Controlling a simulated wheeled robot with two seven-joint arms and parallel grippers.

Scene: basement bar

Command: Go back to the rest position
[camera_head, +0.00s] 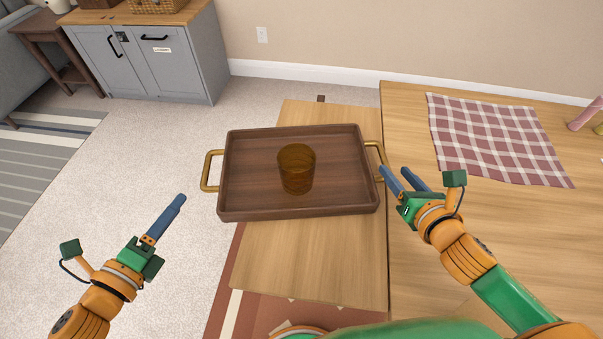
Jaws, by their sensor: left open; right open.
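A dark brown wooden tray (245,192) with brass handles sits on the light wooden table (300,265). An amber glass (297,168) stands upright inside the tray, near its middle. My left gripper (181,200) is open and empty, left of the tray and below its left handle (210,171), apart from it. My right gripper (397,174) is open and empty, close beside the tray's right handle (376,152). I cannot tell whether it touches that handle.
A red-and-white checked cloth (495,138) lies on the larger wooden table (440,290) at right. A pink object (585,115) is at the far right edge. A grey cabinet (150,55) stands at back left. Carpeted floor is clear left of the tray.

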